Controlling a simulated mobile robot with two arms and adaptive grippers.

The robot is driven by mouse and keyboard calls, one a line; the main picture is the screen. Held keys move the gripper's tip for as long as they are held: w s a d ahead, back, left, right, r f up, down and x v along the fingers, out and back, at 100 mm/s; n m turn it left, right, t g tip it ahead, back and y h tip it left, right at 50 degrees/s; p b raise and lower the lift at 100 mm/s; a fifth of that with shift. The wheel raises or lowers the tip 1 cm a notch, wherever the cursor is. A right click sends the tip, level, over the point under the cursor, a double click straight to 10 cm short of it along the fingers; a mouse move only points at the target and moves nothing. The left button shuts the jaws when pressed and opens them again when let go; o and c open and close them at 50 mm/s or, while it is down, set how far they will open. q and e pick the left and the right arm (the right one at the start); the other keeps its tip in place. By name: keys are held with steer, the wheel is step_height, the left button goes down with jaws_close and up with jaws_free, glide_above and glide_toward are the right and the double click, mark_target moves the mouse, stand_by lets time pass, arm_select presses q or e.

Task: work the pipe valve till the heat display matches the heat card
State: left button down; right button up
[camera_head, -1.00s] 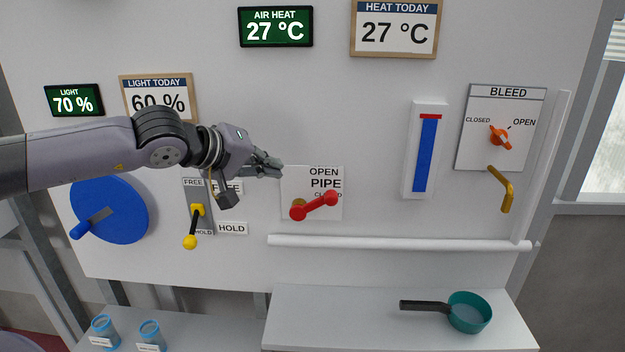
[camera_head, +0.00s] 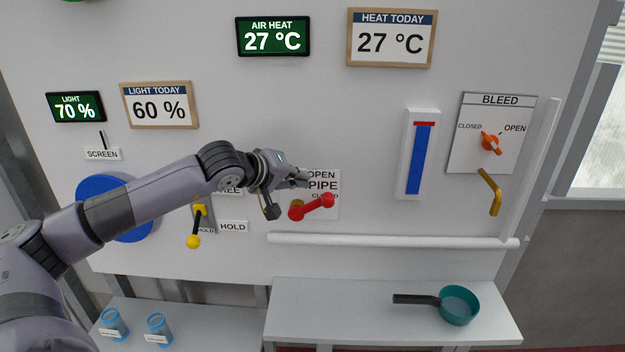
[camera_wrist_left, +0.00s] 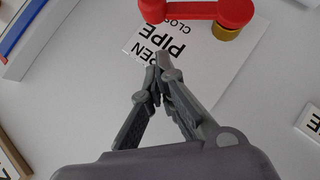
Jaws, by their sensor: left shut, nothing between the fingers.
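The red pipe valve handle (camera_head: 312,207) sits on a brass stem over the white PIPE plate (camera_head: 327,212), marked OPEN and CLOSED. The handle slants up to the right, toward the CLOSED mark. The green air heat display (camera_head: 273,37) reads 27 °C, and the heat today card (camera_head: 391,38) also reads 27 °C. My left gripper (camera_head: 301,177) is shut and empty, just above the handle's left end. In the left wrist view my fingertips (camera_wrist_left: 160,66) meet over the plate, apart from the red handle (camera_wrist_left: 195,12). My right gripper is not in view.
A yellow lever (camera_head: 196,225) and a blue wheel (camera_head: 122,235) are left of the valve. A bleed knob (camera_head: 491,143) and brass spout (camera_head: 490,192) are at the right. A white rail (camera_head: 390,240) runs below. A teal pan (camera_head: 459,306) rests on the shelf (camera_head: 350,325).

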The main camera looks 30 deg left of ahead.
mark_target(312, 207)
arm_select(q)
steer(key=shift+w+d+f+p, duration=0.4)
steer(key=shift+d+f, duration=0.25)
steer(key=shift+f, duration=0.05)
steer(key=shift+w+d+f+p, duration=0.35)
steer(key=shift+d+f+p, duration=0.05)
steer(key=shift+d+f, duration=0.25)
steer(key=b, duration=0.2)
steer(key=shift+w+d+f+b, duration=0.25)
steer(key=shift+d+f+b, duration=0.15)
steer(key=shift+s+a+r, duration=0.1)
